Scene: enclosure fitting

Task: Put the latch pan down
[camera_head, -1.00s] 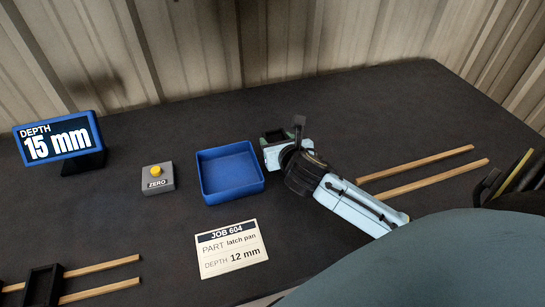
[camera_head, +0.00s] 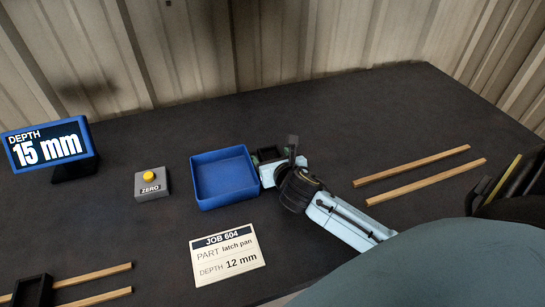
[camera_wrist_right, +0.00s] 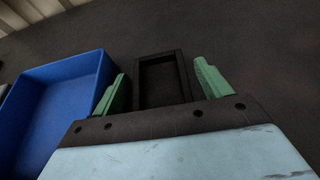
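The latch pan, a small black open rectangular tray (camera_wrist_right: 161,102), lies between the green fingers of my right gripper (camera_wrist_right: 162,84) in the right wrist view. A narrow dark gap shows between each finger and the pan's walls, so the gripper looks open around it. The pan looks level and low at the table top; its underside is hidden. In the head view the pan (camera_head: 268,154) is just right of the blue bin, with my right gripper (camera_head: 272,165) over it. My left gripper is not in view.
The blue bin (camera_head: 194,182) stands close left of the pan; it is empty. A ZERO button box (camera_head: 152,190), a display reading 15 mm (camera_head: 48,147) and a job card saying 12 mm (camera_head: 228,254) are nearby. Wooden rails (camera_head: 425,181) lie right; a black piece (camera_head: 33,291) sits between left rails.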

